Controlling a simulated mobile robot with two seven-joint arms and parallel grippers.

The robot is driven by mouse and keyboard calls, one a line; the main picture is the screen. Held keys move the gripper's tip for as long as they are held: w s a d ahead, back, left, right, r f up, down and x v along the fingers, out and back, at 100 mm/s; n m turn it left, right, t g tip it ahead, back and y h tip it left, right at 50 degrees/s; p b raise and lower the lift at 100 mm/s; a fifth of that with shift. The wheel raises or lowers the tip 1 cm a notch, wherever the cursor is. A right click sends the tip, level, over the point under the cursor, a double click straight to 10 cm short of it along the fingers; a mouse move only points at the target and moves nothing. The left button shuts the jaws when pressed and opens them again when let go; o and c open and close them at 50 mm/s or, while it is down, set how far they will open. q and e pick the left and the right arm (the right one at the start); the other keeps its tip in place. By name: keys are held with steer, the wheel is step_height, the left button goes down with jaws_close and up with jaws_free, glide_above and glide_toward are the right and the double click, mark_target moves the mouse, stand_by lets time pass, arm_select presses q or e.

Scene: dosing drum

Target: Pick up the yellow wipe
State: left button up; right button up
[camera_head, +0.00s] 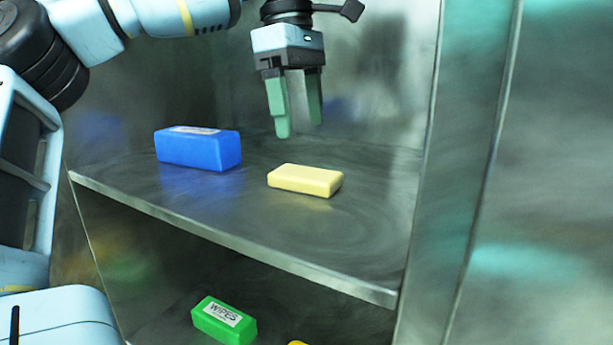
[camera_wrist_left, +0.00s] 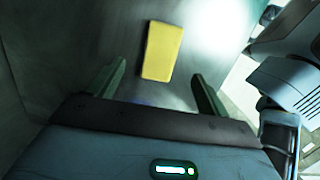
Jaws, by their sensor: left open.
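The yellow wipe (camera_head: 305,180) is a pale yellow block lying flat on the upper metal shelf (camera_head: 240,215). It also shows in the left wrist view (camera_wrist_left: 162,51), ahead of the fingers and roughly between their lines. My left gripper (camera_head: 299,128) points down with its green fingers apart and empty. It is above the shelf, over or slightly behind the yellow wipe, and not touching it. Its fingers also show in the left wrist view (camera_wrist_left: 158,80). My right gripper is not in view.
A blue block (camera_head: 198,148) with a label stands left of the yellow wipe on the same shelf. A green wipes pack (camera_head: 224,320) and part of a yellow-orange thing (camera_head: 298,342) are on the lower level. A metal post (camera_head: 465,170) bounds the shelf on the right.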

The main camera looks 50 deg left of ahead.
mark_target(305, 172)
arm_select(q)
steer(key=shift+d+f, duration=0.2)
steer(key=shift+f, duration=1.75)
steer(key=shift+d+f, duration=0.15)
steer(key=shift+f, duration=1.75)
steer(key=shift+c, duration=0.2)
steer(key=c, duration=1)
